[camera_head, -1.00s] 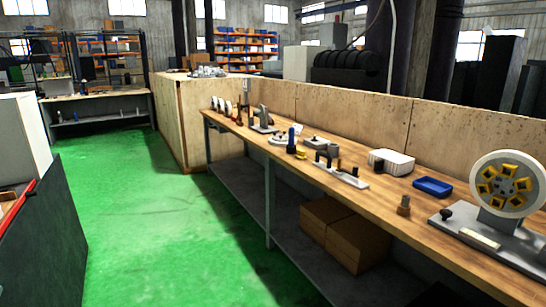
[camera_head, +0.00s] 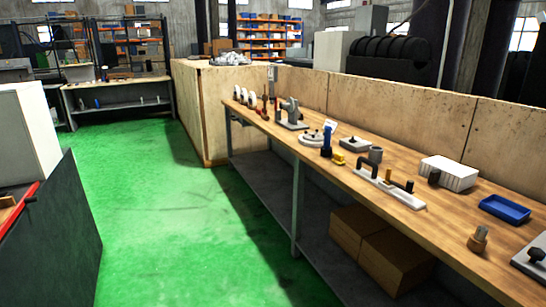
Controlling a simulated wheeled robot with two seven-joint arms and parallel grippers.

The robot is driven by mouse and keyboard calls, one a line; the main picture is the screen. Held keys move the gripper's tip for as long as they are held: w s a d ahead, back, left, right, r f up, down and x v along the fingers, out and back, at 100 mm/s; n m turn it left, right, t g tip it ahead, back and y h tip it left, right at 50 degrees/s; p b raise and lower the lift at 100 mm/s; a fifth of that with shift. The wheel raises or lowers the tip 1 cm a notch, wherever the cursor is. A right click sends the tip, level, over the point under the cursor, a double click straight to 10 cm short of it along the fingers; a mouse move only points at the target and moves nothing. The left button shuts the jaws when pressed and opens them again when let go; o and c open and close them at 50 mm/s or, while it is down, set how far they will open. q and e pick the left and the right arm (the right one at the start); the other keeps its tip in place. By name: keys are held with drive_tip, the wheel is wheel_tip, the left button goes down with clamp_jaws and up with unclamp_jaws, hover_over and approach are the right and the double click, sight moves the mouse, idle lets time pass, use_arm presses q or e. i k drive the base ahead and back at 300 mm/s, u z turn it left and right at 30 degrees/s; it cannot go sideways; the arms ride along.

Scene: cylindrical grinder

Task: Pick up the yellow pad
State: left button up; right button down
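A small yellow piece (camera_head: 338,159) lies on the long wooden workbench (camera_head: 445,232), just right of an upright blue bottle-like object (camera_head: 326,141). It is the only separate yellow piece I can make out on the bench, and it is too small to tell whether it is the pad. Neither of my grippers shows in the head view.
The bench also holds a white block (camera_head: 449,172), a blue tray (camera_head: 504,209), a white fixture with posts (camera_head: 392,188) and a small brown part (camera_head: 478,239). Cardboard boxes (camera_head: 397,260) sit on its lower shelf. The green floor (camera_head: 180,220) left of the bench is clear.

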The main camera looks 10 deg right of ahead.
sight(338, 159)
drive_tip(key=i, duration=3.6)
drive_tip(key=z, duration=3.5)
